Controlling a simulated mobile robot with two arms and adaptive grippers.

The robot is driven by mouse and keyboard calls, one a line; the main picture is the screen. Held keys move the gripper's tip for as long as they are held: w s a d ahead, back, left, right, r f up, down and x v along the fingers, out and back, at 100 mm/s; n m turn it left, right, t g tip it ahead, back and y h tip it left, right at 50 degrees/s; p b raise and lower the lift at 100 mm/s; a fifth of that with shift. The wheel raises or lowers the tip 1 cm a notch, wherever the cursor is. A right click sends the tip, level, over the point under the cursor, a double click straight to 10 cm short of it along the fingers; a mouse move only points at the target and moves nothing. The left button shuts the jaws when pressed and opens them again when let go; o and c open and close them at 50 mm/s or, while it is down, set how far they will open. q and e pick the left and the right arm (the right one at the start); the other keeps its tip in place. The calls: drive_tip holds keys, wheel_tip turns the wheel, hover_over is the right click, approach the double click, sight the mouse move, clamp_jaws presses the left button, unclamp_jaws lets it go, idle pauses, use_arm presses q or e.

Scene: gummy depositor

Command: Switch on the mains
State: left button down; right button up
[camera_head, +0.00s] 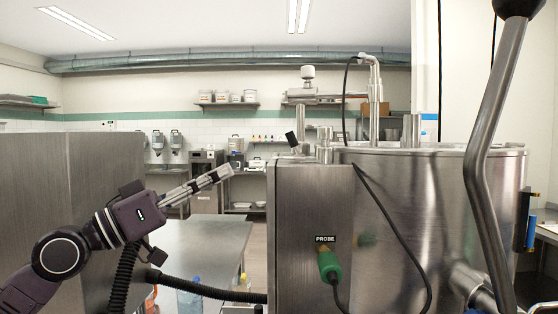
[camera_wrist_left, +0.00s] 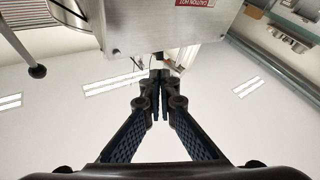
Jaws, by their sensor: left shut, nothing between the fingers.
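The steel depositor fills the right of the head view, with a box-shaped housing (camera_head: 305,225) in front of a round hopper (camera_head: 430,190). No part is labelled as the mains switch. A small black tilted part (camera_head: 292,140) stands at the housing's top left edge; I cannot tell if it is the switch. My left gripper (camera_head: 230,172) is shut and empty, pointing up and right, left of the housing and apart from it in the picture. In the left wrist view its fingers (camera_wrist_left: 158,80) meet near the steel housing (camera_wrist_left: 165,25). My right gripper is not in view.
A green plug (camera_head: 329,265) under a PROBE label has a black cable. A long bent lever (camera_head: 480,160) rises at the right. A steel cabinet (camera_head: 60,200) stands at the left.

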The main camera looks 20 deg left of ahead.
sight(278, 158)
use_arm(q)
drive_tip(key=p+x, duration=1)
drive_tip(key=x, duration=0.2)
drive_tip(key=shift+w+d+r, duration=0.15)
drive_tip(key=shift+d+r, duration=0.05)
drive_tip(key=shift+r, duration=0.1)
drive_tip(key=shift+w+d+p, duration=0.45)
drive_tip(key=shift+w+p, duration=0.1)
drive_tip(key=shift+p, duration=0.05)
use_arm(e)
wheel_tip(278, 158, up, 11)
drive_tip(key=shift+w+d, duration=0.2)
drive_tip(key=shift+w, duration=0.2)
use_arm(q)
drive_tip(key=shift+w, duration=0.1)
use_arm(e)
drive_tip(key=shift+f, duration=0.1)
